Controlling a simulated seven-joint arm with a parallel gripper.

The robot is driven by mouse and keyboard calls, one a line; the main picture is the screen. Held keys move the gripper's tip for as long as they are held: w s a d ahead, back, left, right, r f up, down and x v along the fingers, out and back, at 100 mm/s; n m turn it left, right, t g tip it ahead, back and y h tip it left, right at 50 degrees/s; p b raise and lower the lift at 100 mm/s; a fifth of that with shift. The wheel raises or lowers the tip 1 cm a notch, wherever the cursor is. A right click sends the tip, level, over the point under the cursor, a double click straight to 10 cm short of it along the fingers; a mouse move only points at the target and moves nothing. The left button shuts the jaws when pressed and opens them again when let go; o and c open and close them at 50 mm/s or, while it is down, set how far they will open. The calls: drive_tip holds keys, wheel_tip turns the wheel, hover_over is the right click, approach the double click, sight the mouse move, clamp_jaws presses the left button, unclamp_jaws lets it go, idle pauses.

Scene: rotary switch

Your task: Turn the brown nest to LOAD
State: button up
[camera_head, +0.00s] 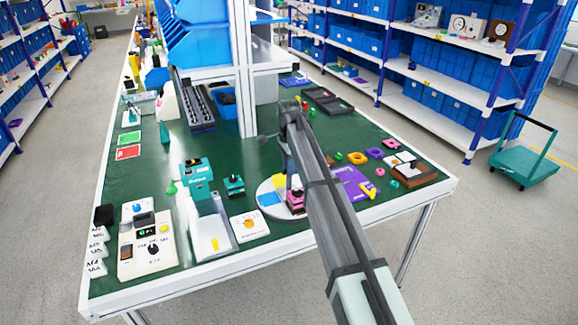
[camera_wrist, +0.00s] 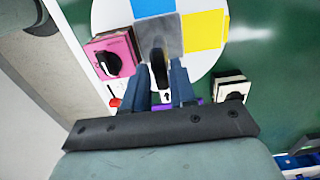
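A round white dial plate (camera_head: 268,187) lies on the green table; it also shows in the wrist view (camera_wrist: 108,14). It carries a blue patch (camera_wrist: 152,7), a yellow patch (camera_wrist: 203,30) and a grey square (camera_wrist: 172,32) at its middle. A black upright knob (camera_wrist: 158,68) stands at the grey square. My gripper (camera_wrist: 161,66) is over the plate with one finger on each side of this knob; I cannot tell whether they touch it. A small arrow label (camera_wrist: 167,97) shows between the fingers. I see no clearly brown nest and no readable LOAD mark; my fingers hide part of the plate.
A pink switch (camera_wrist: 110,54) with a black knob sits close left of my fingers. A cream switch (camera_wrist: 231,87) is to the right. In the head view, a white board with an orange knob (camera_head: 249,224) lies left of the plate, and a purple mat (camera_head: 352,184) lies right.

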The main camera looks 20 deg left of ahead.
clamp_jaws()
drive_tip(key=shift+n, duration=9)
